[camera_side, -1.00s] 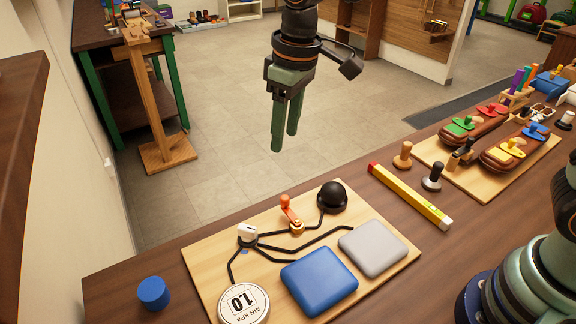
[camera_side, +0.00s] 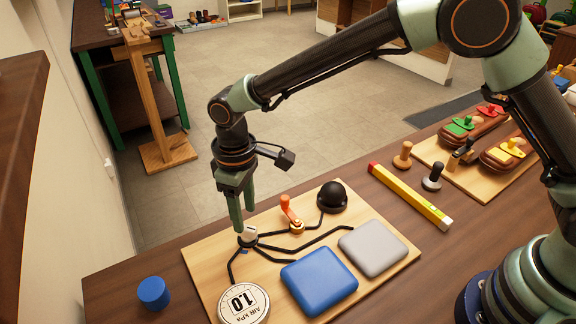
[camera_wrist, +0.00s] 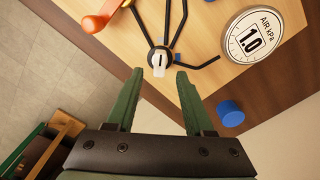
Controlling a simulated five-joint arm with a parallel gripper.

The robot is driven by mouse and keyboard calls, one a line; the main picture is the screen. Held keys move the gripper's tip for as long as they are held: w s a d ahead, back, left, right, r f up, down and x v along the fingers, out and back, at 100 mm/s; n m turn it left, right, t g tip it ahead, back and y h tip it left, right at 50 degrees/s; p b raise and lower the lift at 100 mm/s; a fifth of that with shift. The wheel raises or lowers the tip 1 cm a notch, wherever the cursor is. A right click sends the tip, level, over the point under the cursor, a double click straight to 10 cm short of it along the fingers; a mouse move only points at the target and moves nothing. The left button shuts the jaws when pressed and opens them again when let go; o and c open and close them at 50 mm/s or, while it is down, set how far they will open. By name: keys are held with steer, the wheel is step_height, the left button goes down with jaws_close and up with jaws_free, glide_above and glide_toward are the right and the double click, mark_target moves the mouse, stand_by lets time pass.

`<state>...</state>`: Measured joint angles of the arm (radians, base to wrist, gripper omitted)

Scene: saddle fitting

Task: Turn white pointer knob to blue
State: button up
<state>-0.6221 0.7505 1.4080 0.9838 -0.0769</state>
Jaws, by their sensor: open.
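The white pointer knob (camera_side: 248,234) sits on the wooden board (camera_side: 205,262), where several black tubes meet. In the wrist view the knob (camera_wrist: 159,60) has a dark round base and a dark line on its white pointer, which points down toward my gripper. A small blue mark (camera_side: 245,251) shows on the board just in front of the knob in the side view. My gripper (camera_side: 244,224) is open and empty, with its fingers pointing down at the knob. In the wrist view the knob lies between and just beyond the fingertips (camera_wrist: 158,72); contact cannot be told.
An orange lever (camera_side: 291,215), black bulb (camera_side: 332,196), blue pad (camera_side: 319,281), grey pad (camera_side: 373,248) and round gauge reading 1.0 (camera_side: 243,303) are on the board. A blue cylinder (camera_side: 154,293) stands left of it. A yellow level (camera_side: 409,195) lies behind right.

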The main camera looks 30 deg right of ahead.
mark_target(246, 227)
steer(key=shift+f, duration=1.9)
jaws_close()
